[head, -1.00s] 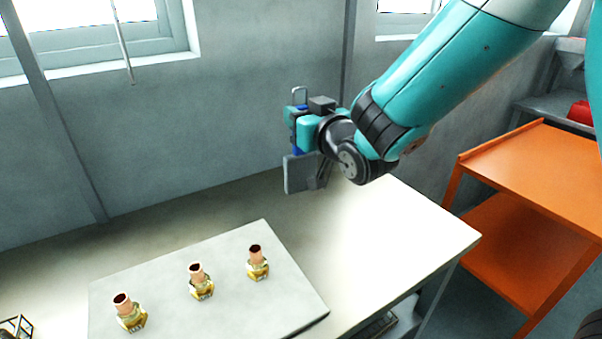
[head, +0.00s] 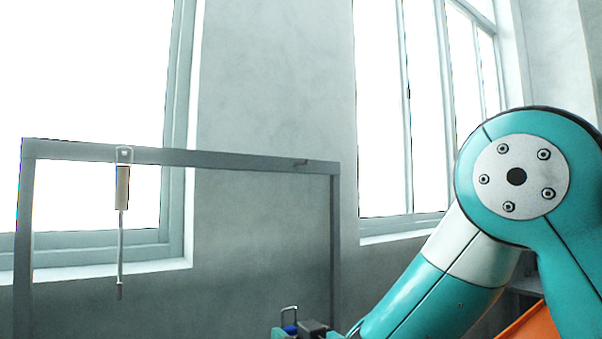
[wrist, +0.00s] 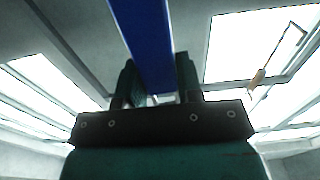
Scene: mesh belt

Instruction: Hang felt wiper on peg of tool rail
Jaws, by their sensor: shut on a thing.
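My gripper (head: 295,331) is at the bottom edge of the head view, mostly cut off. It is shut on the felt wiper. The wiper's wire loop (head: 289,312) stands up above the fingers; its lower part is out of the head view. In the wrist view, the wiper's blue handle (wrist: 145,40) runs down between the two fingers (wrist: 158,82). The grey tool rail (head: 230,161) crosses above and behind. A short peg (head: 301,162) near its right end looks bare. The loop is well below the peg and apart from it.
A tool with a tan handle (head: 122,188) hangs at the rail's left end and also shows in the wrist view (wrist: 257,79). Rail posts stand at the left (head: 23,250) and right (head: 335,250). The space between them, right of the hanging tool, is clear.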

